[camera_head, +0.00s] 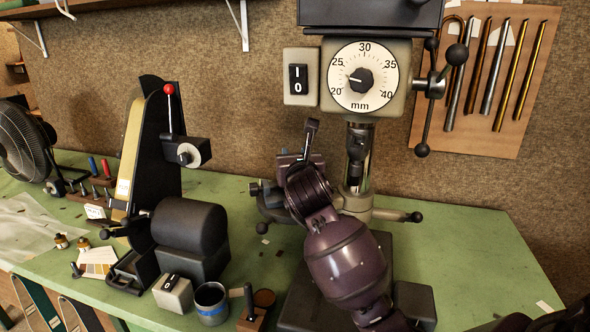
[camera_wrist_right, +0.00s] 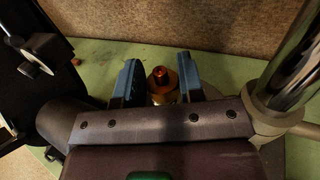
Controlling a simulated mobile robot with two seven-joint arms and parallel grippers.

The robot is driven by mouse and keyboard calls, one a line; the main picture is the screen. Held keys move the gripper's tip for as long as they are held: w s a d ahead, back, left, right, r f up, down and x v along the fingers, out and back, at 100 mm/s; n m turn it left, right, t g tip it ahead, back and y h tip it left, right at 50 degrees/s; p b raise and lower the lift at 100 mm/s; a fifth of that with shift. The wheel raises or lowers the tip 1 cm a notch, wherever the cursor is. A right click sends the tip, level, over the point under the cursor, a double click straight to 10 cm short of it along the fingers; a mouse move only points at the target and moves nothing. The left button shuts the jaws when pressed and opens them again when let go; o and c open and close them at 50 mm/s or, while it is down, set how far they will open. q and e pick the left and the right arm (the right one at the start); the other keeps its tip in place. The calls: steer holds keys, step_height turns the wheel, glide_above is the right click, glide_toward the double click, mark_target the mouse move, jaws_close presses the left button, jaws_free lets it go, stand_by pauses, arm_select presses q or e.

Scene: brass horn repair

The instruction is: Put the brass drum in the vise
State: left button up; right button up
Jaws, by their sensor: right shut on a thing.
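The brass drum (camera_wrist_right: 163,88) is a small golden piece with a reddish knob on top. In the right wrist view it sits between the two blue-grey fingers of my right gripper (camera_wrist_right: 160,78), which is shut on it. In the head view my right gripper (camera_head: 294,162) is over the drill press table, left of the column, and my wrist hides the drum. What seems to be the vise (camera_head: 268,197) shows as dark grey metal below and left of the gripper, largely covered by my arm. I cannot tell whether the drum touches it. My left gripper is not in view.
The drill press column (camera_head: 357,165) stands close on the right of my gripper. A belt grinder (camera_head: 185,225) stands to the left. A metal cup (camera_head: 211,303) is at the front edge. Two small brass pieces (camera_head: 84,243) lie far left.

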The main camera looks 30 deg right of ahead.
steer(key=shift+w+f, duration=0.1)
steer(key=shift+f, duration=0.3)
step_height(320, 180, down, 2)
steer(key=shift+d+f, duration=0.1)
steer(key=shift+f, duration=0.25)
steer(key=shift+f, duration=0.1)
steer(key=o, duration=1)
steer(key=shift+s+a, duration=0.2)
steer(key=shift+s, duration=0.2)
steer(key=v, duration=1.1)
steer(key=shift+s+a+b, duration=0.1)
steer(key=shift+b, duration=0.3)
